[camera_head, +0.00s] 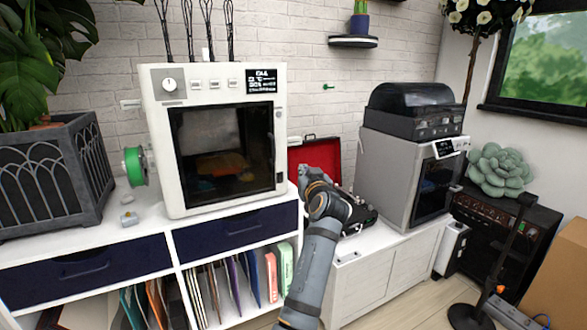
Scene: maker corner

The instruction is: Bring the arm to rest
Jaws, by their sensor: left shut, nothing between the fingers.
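My left arm rises from the bottom middle of the head view and bends at the wrist over the white cabinet top. My left gripper (366,217), dark and small in the picture, is at the end of this arm, over or near the cabinet top between the two machines. It is shut and holds nothing. Whether it touches the surface I cannot tell. My right gripper is not in view.
A white 3D printer (216,210) with a green spool (134,167) stands left, a grey machine (384,177) right. An open red case (300,154) is behind my wrist. A planter (50,180) stands far left. Bare cabinet top (385,240) shows right of the gripper.

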